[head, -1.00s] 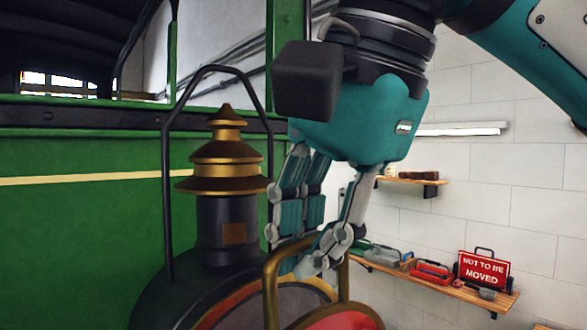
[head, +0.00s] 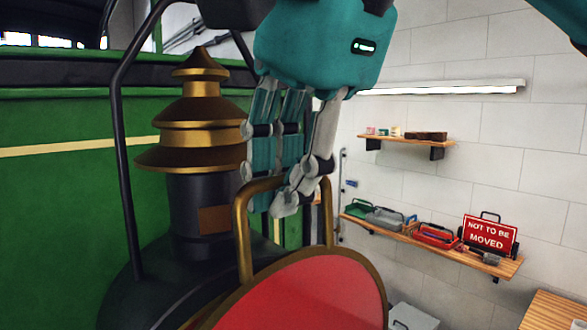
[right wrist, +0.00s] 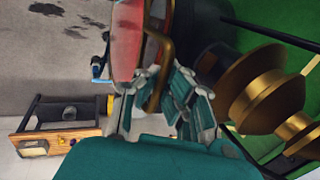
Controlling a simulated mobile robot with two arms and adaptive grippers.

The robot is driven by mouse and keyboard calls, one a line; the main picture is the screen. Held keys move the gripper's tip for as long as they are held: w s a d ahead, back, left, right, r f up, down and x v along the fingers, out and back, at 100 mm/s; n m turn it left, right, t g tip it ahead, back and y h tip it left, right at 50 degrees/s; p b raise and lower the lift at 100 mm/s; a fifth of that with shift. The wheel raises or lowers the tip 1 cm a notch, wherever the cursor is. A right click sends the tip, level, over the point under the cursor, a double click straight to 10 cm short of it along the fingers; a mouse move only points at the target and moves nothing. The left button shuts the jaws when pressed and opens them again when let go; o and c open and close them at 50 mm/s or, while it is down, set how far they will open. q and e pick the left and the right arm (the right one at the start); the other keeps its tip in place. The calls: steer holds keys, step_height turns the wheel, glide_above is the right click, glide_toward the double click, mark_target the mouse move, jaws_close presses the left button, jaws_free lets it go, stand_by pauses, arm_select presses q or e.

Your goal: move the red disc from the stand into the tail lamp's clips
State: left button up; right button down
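The red disc (head: 310,292) has a brass rim and a tall brass loop handle (head: 241,228). My right gripper (head: 283,198) is closed around the top of that handle, and the disc hangs below it. The tail lamp (head: 200,228) is black with a stepped brass chimney and stands behind and left of the disc. The disc covers the lamp's front, so its clips are hidden. The right wrist view shows the disc (right wrist: 127,42), the handle in the fingers, and the lamp's chimney (right wrist: 255,95) at the right. My left gripper is not in view.
The green tram wall (head: 60,220) is behind the lamp. The lamp's black carrying loop (head: 118,120) rises beside the chimney. Shelves with boxes and a red sign (head: 489,233) are on the white wall.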

steer(key=shift+w+a+f, duration=0.3)
steer(key=shift+w, duration=0.25)
steer(key=shift+w+a+f, duration=0.25)
steer(key=shift+w+a, duration=0.05)
steer(key=shift+w, duration=0.2)
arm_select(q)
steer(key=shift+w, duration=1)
arm_select(e)
steer(key=shift+w+a+f, duration=0.45)
steer(key=shift+w+f, duration=0.1)
steer(key=shift+f, duration=0.05)
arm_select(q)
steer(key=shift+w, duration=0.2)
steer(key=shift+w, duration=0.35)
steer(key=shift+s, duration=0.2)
arm_select(e)
steer(key=shift+s, duration=0.1)
